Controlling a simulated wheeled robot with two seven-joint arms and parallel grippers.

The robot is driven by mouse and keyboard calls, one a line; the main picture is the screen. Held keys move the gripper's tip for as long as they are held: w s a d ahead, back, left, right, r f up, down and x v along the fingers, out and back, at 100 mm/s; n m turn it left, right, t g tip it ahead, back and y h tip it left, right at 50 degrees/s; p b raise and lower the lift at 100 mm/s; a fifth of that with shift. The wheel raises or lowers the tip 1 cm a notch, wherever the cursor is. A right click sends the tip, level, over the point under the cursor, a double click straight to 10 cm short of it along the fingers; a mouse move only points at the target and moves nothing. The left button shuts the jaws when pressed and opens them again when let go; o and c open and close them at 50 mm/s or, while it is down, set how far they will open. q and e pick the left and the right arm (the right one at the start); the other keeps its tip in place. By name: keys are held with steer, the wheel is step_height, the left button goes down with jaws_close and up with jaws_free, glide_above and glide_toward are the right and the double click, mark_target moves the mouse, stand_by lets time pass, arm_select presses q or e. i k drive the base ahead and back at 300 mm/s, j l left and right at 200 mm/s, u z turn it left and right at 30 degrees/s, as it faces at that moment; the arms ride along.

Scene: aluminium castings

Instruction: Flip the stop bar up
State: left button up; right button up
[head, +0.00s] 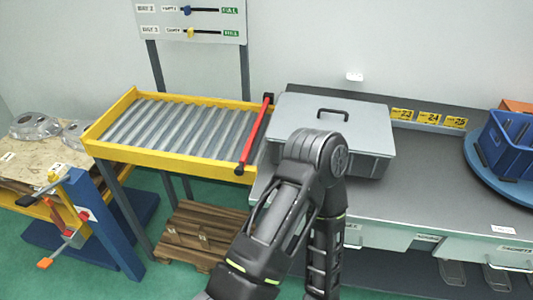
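The stop bar (255,133) is a red bar with a black far end. It runs across the right end of the yellow-framed roller conveyor (165,157), from the far corner to the near corner. It looks low and roughly level with the frame, not standing upright. One of my dark arms rises from the bottom middle, and its bent joint is just right of the bar's near end. The bar itself is not covered by the arm. Neither of my grippers shows in the head view.
A grey lidded case (375,135) stands on the dark worktop (420,190), close right of the conveyor. A blue bin (508,143) is at far right. A wooden pallet (196,236) lies under the conveyor.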

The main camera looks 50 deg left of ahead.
mark_target(239, 171)
steer(key=u, duration=2.3)
